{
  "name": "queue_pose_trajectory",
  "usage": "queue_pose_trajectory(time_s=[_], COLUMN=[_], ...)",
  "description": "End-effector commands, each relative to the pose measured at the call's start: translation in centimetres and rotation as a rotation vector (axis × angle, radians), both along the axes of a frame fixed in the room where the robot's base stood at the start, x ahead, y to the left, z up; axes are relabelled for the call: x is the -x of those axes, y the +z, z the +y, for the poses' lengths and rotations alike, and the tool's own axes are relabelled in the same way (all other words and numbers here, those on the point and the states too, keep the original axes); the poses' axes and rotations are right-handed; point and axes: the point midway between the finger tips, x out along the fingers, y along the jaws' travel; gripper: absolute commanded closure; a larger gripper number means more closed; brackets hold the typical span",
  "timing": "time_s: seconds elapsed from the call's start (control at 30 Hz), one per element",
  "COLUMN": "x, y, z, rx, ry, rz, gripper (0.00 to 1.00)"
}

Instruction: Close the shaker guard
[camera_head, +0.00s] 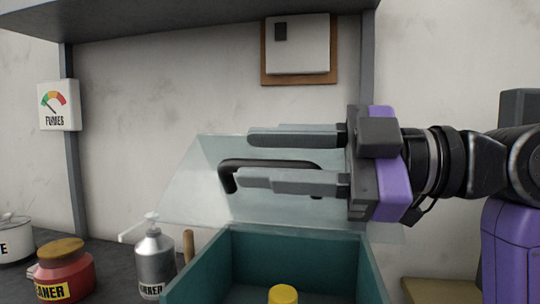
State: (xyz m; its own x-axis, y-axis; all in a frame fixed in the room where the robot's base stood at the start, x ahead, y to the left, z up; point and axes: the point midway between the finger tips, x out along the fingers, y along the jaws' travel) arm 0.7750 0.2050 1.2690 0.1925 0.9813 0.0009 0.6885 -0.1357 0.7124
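The shaker guard (190,190) is a clear, see-through panel with a black bar handle (230,176). It stands raised and tilted above the teal shaker box (225,262), whose top is uncovered. A yellow cap (283,294) shows inside the box at the bottom edge of the view. My gripper (245,157) comes in from the right and points left, with its two grey fingers apart. The handle shows between and behind the fingers. I cannot tell whether the fingers touch it, and nothing is clearly gripped.
A silver pump bottle (153,264), a red cleaner jar (64,272) and a white pot (14,240) stand on the dark bench at left. A grey post (74,160) and a fumes gauge (59,106) are behind. A shelf (170,14) runs overhead.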

Motion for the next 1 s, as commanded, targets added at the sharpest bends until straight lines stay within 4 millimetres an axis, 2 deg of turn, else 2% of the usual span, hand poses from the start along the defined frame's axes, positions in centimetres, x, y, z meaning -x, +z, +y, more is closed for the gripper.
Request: queue_pose_trajectory(time_s=[0.5,0.67,1.0], x=[1.2,1.4,1.5], y=[0.0,0.0,0.0], z=[-6.9,-7.6,-7.8], rx=[-0.001,0.000,0.000], ry=[-0.004,-0.003,-0.003], rz=[0.000,0.000,0.000], gripper=[0.64,0.64,0.64])
